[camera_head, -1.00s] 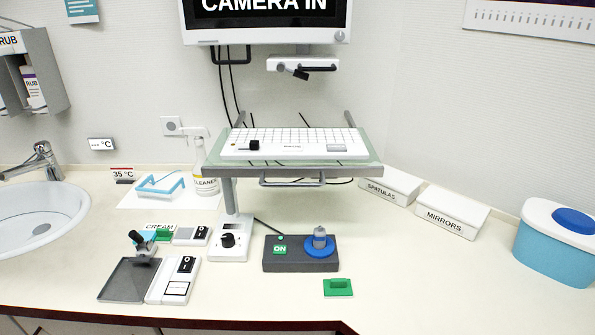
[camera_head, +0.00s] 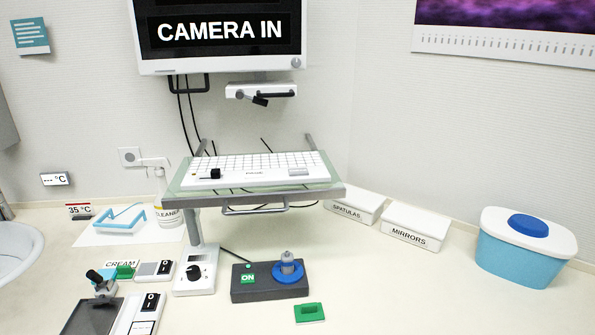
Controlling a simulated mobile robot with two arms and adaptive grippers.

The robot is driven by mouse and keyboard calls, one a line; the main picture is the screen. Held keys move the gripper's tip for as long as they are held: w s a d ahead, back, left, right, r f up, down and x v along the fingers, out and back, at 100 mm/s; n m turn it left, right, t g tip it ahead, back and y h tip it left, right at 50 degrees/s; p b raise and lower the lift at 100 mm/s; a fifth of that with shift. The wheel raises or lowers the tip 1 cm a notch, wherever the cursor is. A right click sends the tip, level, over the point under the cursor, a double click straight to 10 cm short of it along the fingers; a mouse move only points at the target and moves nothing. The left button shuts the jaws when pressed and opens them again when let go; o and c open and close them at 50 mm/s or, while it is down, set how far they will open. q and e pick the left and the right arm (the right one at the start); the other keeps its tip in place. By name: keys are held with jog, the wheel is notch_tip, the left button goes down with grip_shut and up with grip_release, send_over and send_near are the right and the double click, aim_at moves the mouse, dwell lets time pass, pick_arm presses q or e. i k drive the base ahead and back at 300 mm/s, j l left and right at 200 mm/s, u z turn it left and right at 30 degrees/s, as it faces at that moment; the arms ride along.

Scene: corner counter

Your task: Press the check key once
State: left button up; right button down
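No key marked "check" can be made out at this size. A white keyboard (camera_head: 240,171) lies on a raised glass-topped shelf (camera_head: 335,188) in the middle, with a small black piece and a grey piece on it. A dark control box (camera_head: 262,291) stands on the counter below, with a green "ON" label, a small green light or button and a blue round knob holder (camera_head: 287,273) with a grey piece on top. White switch units (camera_head: 155,271) and (camera_head: 145,313) stand at the lower left. Neither of my grippers is in view.
A monitor (camera_head: 220,52) reading "CAMERA IN" hangs above. A green handled block (camera_head: 309,312) lies in front. White boxes marked SPATULAS (camera_head: 355,203) and MIRRORS (camera_head: 417,225), and a blue bin (camera_head: 515,265), stand right. The front right counter is clear.

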aim_at(302, 171)
jog(key=j+z, duration=0.75)
jog(key=i, duration=0.05)
